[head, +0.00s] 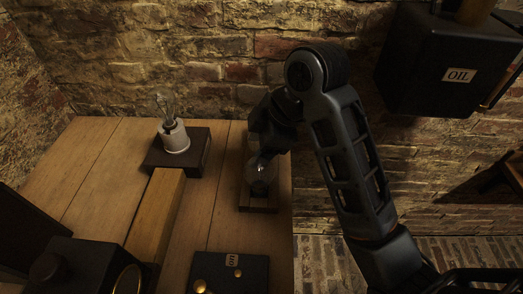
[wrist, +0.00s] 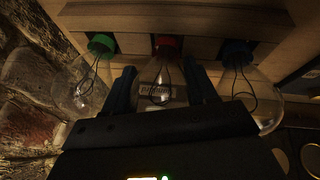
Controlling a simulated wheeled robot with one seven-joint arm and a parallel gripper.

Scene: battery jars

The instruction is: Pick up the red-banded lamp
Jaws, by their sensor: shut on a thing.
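The red-banded lamp (wrist: 160,92) is in the middle of the wrist view, a clear glass bulb with a red band at its far end, by the wooden rack. My gripper (wrist: 160,76) has a dark finger on each side of its glass and is shut on it. The red band is close to the rack's edge; I cannot tell whether the lamp is still seated. In the head view my gripper (head: 262,150) is over the small rack at the table's right edge. A glass bulb (head: 261,176) shows below it; its band is hidden.
A green-banded lamp (wrist: 84,82) and a blue-banded lamp (wrist: 250,90) stand close on either side of my fingers. The wooden rack (head: 258,208) lies on the table. A white socket with a bulb (head: 174,138) sits on a dark base to the left. A brick wall rises behind.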

